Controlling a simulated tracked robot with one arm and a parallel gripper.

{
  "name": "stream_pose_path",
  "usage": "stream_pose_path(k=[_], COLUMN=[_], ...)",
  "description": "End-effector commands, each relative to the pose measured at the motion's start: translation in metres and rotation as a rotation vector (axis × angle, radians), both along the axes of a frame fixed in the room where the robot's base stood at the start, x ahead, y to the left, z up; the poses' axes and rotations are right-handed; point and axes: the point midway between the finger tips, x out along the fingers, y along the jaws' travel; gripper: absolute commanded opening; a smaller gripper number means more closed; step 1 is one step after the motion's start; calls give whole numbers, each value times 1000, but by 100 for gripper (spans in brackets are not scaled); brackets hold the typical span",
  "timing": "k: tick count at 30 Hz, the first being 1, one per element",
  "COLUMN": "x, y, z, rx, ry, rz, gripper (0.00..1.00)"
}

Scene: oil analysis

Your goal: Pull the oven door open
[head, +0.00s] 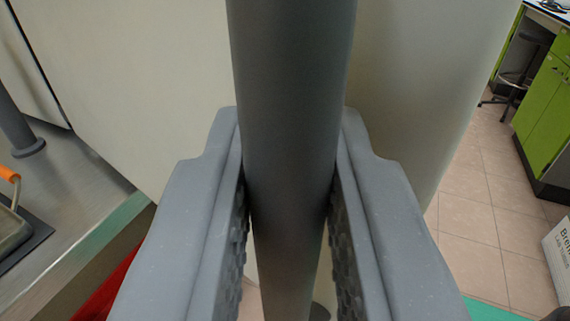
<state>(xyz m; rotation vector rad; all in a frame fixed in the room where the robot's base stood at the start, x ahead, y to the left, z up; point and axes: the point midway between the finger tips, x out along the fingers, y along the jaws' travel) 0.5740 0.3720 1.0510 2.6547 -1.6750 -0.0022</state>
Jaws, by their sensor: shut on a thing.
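A thick dark grey bar, the oven door handle (296,90), runs upright through the middle of the head view. The pale cream oven door (160,80) stands behind it, with a rounded edge at the right. My gripper (290,190) is shut on the handle, one grey padded finger on each side of it. I cannot tell from this view how far the door stands from the oven body.
A metal worktop (60,200) lies at the left, with an orange-handled item (9,175) on it. Green cabinets (548,115), a stool (520,80) and a white box (558,255) stand at the right.

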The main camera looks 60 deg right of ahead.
Motion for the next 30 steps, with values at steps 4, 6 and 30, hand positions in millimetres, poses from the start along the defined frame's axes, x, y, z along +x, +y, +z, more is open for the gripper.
stream_pose_path(k=[4,6,30], x=[1,-1,-5], y=[4,6,13], z=[1,2,2], rx=[-1,0,1], ry=[-6,-8,-5], rz=[-3,-1,8], gripper=[0,0,36])
